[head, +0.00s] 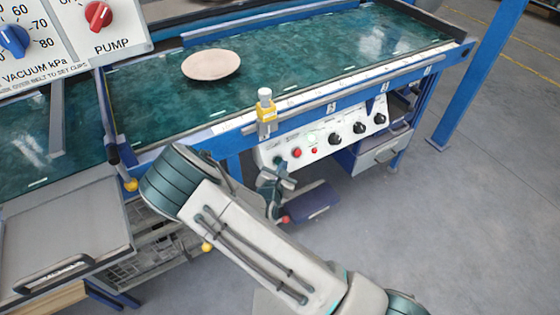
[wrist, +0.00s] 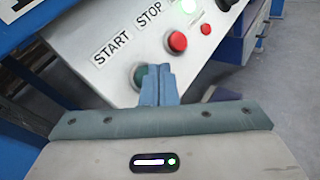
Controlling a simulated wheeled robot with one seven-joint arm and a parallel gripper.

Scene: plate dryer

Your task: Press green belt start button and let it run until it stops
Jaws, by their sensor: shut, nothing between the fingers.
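The control panel (head: 325,137) hangs under the front edge of the belt and carries buttons and black knobs. In the wrist view, the green start button (wrist: 139,76) sits below the START label (wrist: 111,49). My gripper (wrist: 160,70) is shut and empty. Its fingertips are at the start button and hide part of it; I cannot tell whether they touch or press it. The red stop button (wrist: 177,41) is just to the right, below the STOP label. In the head view, my gripper (head: 277,170) is at the panel's left end. The green belt (head: 290,60) carries one pale plate (head: 211,65).
A yellow sensor post (head: 266,106) stands on the belt's front rail above the panel. A white panel with vacuum and pump knobs (head: 98,17) is at the upper left. A grey drawer (head: 383,149) is right of the control panel.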

